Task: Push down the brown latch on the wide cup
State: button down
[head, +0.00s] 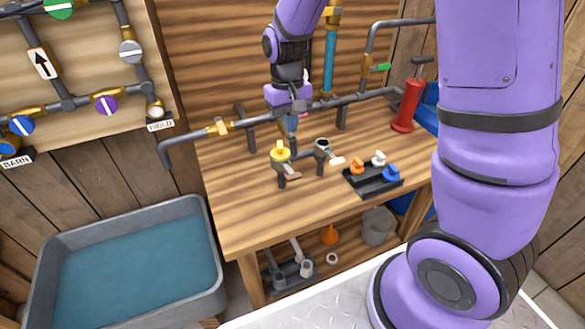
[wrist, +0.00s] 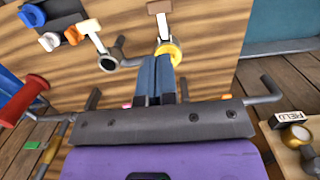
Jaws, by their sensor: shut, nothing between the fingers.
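The cup with the yellow piece (head: 280,155) in its top stands on a dark pipe stand on the wooden bench. Its brown latch (head: 292,171) sticks out toward the front right; it also shows at the top of the wrist view (wrist: 160,8). The yellow piece (wrist: 172,50) appears as a ring behind my fingertips there. My gripper (head: 291,124) is shut and empty, above and behind this cup in the head view. Its blue fingers lie together in the wrist view (wrist: 160,70) and hide part of the cup. I cannot tell whether they touch the yellow piece.
A second, open cup (head: 322,145) with a cream latch (head: 337,160) stands close on the right. A black tray (head: 376,190) holds orange, white and blue pieces. A grey pipe (head: 255,119) runs behind the cups. The bench front (head: 240,215) is clear.

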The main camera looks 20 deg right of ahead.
aim_at(293, 176)
jog(key=f, duration=0.4)
jog(key=s+f, duration=0.1)
jog(key=f, duration=0.8)
jog(key=shift+s+f, duration=0.2)
jog(key=shift+s, duration=0.15)
